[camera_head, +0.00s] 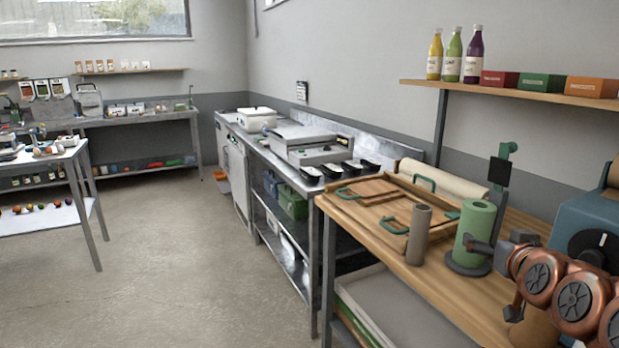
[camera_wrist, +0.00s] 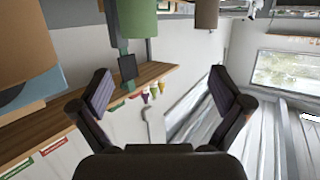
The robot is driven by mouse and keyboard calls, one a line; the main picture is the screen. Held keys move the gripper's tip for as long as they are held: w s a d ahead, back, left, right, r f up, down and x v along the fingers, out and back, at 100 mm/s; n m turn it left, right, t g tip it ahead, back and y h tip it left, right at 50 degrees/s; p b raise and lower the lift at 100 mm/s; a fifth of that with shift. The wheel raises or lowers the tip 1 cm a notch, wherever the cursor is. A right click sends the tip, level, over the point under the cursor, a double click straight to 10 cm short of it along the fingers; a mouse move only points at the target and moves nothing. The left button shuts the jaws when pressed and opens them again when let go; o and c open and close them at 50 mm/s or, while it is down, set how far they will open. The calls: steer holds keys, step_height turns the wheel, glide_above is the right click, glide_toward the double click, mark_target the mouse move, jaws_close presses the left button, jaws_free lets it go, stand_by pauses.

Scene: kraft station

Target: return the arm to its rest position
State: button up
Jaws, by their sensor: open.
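My arm (camera_head: 575,290) shows at the lower right of the head view, with copper-coloured joints above the wooden worktop. It is bent, and its dark end lies beside the green roll. My gripper (camera_wrist: 161,78) shows in the wrist view with its two dark fingers spread wide apart. Nothing is held between the fingers. The wrist view is upside down, with the shelf and its bottles hanging between and beyond the fingers.
The wooden worktop (camera_head: 440,300) carries a green roll (camera_head: 479,222), a grey-brown cylinder (camera_head: 419,235), wooden trays (camera_head: 385,208) and a blue machine (camera_head: 585,220) close to my arm. A wall shelf (camera_head: 520,93) holds bottles and boxes above.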

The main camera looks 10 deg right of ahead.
steer(key=s+a+f+n+g+y, duration=0.1)
steer(key=s+a+f+g+y, duration=0.15)
steer(key=a+f, duration=0.55)
steer(key=s+a+f+n+g+y, duration=0.2)
steer(key=s+a+f+g, duration=0.15)
steer(key=a+f, duration=0.4)
steer(key=s+a+f+g, duration=0.2)
steer(key=s+a+g, duration=0.3)
steer(key=s, duration=0.5)
steer(key=s+a+f+g, duration=0.2)
steer(key=s+a+g, duration=0.35)
steer(key=s, duration=0.55)
steer(key=w+b+x, duration=0.2)
steer(key=b+x, duration=0.8)
steer(key=s+p+v, duration=0.1)
steer(key=p+v, duration=0.8)
steer(key=s+p+v, duration=0.2)
steer(key=p+v, duration=0.6)
steer(key=v, duration=0.1)
steer(key=shift+r+n+p, duration=0.35)
steer(key=shift+r+n, duration=0.05)
steer(key=shift+r, duration=0.1)
steer(key=shift+s+d+t, duration=0.1)
steer(key=shift+t, duration=0.15)
